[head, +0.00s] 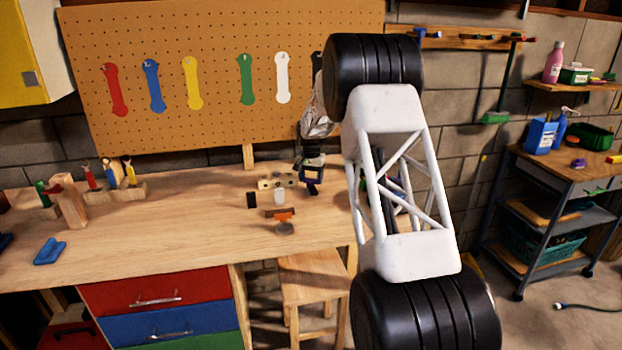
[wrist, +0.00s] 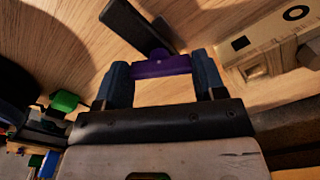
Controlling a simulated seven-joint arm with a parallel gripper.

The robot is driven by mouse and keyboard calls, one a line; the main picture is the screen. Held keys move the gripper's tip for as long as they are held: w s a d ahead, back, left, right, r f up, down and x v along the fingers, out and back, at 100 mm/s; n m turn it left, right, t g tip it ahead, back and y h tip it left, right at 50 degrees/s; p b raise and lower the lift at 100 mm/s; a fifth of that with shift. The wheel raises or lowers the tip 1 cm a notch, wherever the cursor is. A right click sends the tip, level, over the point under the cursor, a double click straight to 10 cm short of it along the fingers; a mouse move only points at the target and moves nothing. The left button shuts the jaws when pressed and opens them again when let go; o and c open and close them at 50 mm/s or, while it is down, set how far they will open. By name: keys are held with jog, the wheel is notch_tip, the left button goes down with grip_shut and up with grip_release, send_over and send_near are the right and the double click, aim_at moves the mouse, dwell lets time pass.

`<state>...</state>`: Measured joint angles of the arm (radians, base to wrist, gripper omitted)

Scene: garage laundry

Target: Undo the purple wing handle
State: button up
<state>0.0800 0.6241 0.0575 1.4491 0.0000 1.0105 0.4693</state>
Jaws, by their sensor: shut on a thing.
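The purple wing handle (wrist: 160,66) shows in the wrist view as a short purple bar spanning the gap between my two fingers. My gripper (wrist: 162,80) is shut on it, with a dark finger at each end of the bar. A dark upright piece (wrist: 128,22) stands just beyond the handle, and what the handle is fixed to is mostly hidden. In the head view my gripper (head: 311,184) is low over the workbench, to the right of a small wooden block; the handle cannot be made out clearly there.
A wooden block with holes (wrist: 270,45) is close to my right finger in the wrist view. On the workbench (head: 180,240) in the head view are a black block (head: 251,200) and an orange-topped piece (head: 281,213). The pegboard (head: 210,60) rises behind.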

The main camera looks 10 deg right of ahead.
jog(key=shift+n, duration=0.7)
jog(key=o, duration=0.9)
jog(key=shift+r, duration=0.1)
jog(key=shift+r, duration=3.8)
